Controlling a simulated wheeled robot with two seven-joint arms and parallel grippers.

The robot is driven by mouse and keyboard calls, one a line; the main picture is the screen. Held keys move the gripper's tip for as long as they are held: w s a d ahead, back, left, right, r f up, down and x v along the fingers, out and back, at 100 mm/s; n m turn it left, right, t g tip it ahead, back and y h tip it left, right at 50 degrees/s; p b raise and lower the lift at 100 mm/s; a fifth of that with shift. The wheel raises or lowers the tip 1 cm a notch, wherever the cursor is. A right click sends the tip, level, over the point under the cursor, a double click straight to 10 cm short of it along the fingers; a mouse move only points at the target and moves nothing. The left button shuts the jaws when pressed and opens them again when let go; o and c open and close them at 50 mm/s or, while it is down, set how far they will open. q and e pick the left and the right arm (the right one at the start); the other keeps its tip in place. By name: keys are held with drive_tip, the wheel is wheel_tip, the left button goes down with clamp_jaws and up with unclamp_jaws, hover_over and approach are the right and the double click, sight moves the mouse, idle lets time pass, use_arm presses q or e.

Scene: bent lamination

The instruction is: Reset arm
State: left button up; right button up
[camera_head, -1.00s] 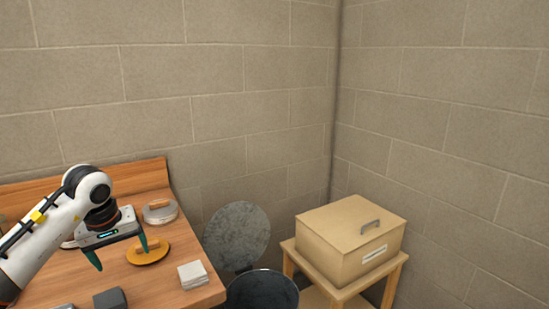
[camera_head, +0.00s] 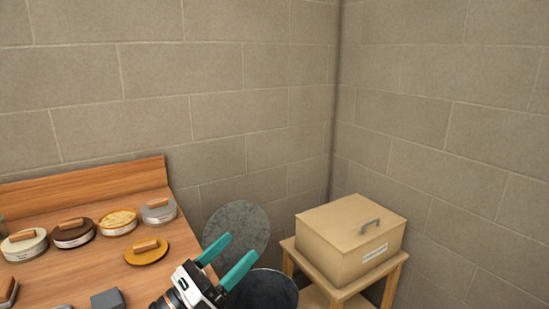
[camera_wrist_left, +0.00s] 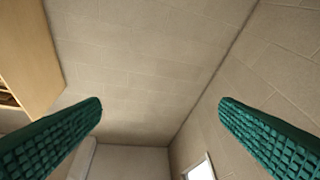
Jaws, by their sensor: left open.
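My left gripper (camera_head: 227,260) is at the bottom middle of the head view, with its two teal fingers spread apart and nothing between them. It is in front of the table's right end and the dark bin, with the fingers pointing up and right. My right gripper is in neither view.
A wooden table (camera_head: 60,281) at left carries several round tins, a yellow lid (camera_head: 147,257) with a wooden handle and a grey block (camera_head: 107,299). A dark bin (camera_head: 275,291) with raised round lid (camera_head: 240,222) stands beside it. A box (camera_head: 350,240) sits on a wooden stand (camera_head: 338,291).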

use_arm(q)
drive_tip(key=a+f+n+t+y, duration=0.1)
drive_tip(key=a+f+n+y, duration=0.3)
drive_tip(key=n, duration=0.4)
drive_tip(key=s+a+f+n+t+y, duration=0.1)
drive_tip(key=a+f+n+t+y, duration=0.15)
drive_tip(key=n+y, duration=0.55)
drive_tip(key=a+f+n+y, duration=0.4)
drive_tip(key=a+n, duration=0.1)
drive_tip(key=n, duration=0.4)
drive_tip(key=s+a+f+n+g+y, duration=0.3)
drive_tip(key=s+f+n+g, duration=0.25)
drive_tip(key=f+n, duration=0.3)
drive_tip(key=s+d+f+n+g+h, duration=0.1)
drive_tip(key=s+f+n+g, duration=0.4)
drive_tip(key=s, duration=0.5)
drive_tip(key=s+d+f+n+g+h, duration=0.1)
drive_tip(key=s+f+n+g, duration=0.1)
drive_tip(key=s+f+g, duration=0.65)
wheel_tip(320, 180, down, 23)
drive_tip(key=s+t, duration=0.2)
drive_tip(key=s+a+f, duration=0.3)
drive_tip(key=s+f, duration=1.4)
drive_tip(key=shift+f+g, duration=0.4)
drive_tip(key=shift+g, duration=0.05)
